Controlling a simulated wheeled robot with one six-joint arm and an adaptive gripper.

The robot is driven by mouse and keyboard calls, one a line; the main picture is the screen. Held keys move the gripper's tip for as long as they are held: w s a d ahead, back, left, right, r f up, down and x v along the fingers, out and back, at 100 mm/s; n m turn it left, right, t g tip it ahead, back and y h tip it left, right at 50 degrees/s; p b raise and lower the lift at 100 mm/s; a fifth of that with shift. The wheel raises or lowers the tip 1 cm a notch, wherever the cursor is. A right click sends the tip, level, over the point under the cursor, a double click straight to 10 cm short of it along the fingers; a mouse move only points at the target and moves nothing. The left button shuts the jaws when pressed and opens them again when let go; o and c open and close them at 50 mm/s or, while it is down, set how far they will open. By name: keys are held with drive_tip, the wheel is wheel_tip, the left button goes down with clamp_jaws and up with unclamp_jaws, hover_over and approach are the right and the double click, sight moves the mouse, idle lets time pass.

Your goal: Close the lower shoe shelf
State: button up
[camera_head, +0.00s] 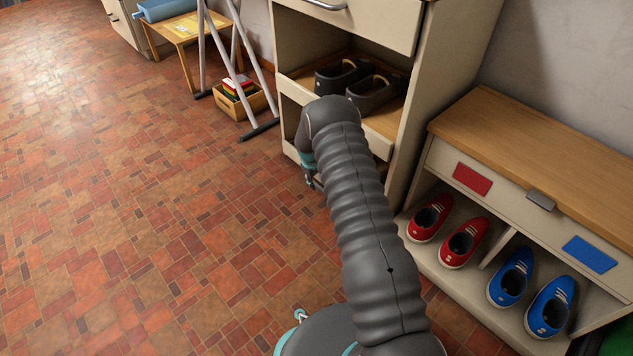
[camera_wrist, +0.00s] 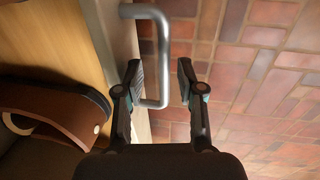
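The cream cabinet (camera_head: 455,80) stands at the top middle of the head view. Its lower shoe shelf has a cream front (camera_wrist: 105,25) with a metal bar handle (camera_wrist: 162,50) and a wooden bottom (camera_wrist: 45,45). A brown and dark shoe (camera_wrist: 60,105) lies on it. In the head view my arm hides most of this lower part. My gripper (camera_wrist: 163,82) is open, with one finger on each side of the handle bar. The bar appears apart from both fingers. In the head view only a teal bit of my gripper (camera_head: 308,170) shows by the cabinet front.
Dark shoes (camera_head: 343,76) stand on a shelf above, under a closed-looking drawer (camera_head: 370,22). A low bench (camera_head: 530,130) with red and blue shoes is at right. A folding stand (camera_head: 237,65) and a wooden box (camera_head: 243,103) are left. The brick floor (camera_head: 130,200) is clear.

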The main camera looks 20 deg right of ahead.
wheel_tip(320, 180, up, 11)
drive_tip(key=s+a, duration=0.1)
drive_tip(key=shift+a+r, duration=0.2)
drive_tip(key=shift+a, duration=0.2)
idle(0.3)
drive_tip(key=s+r+m+g, duration=0.1)
drive_tip(key=s+m+g, duration=0.1)
drive_tip(key=s, duration=0.8)
drive_tip(key=s+a+r+m+t+p, duration=0.1)
drive_tip(key=s+r+t+p, duration=0.1)
drive_tip(key=s+r, duration=0.9)
drive_tip(key=s+a+r+m+t+y+p, duration=0.1)
drive_tip(key=s+r+p, duration=0.3)
drive_tip(key=s+r, duration=0.8)
drive_tip(key=s+a+r+m+t+y+p, duration=0.1)
drive_tip(key=s+r, duration=1)
drive_tip(key=r, duration=1.2)
drive_tip(key=a+t+p, duration=0.1)
drive_tip(key=t+p, duration=0.1)
drive_tip(key=shift+s+a+m+t, duration=0.2)
drive_tip(key=shift+a+m+t, duration=0.1)
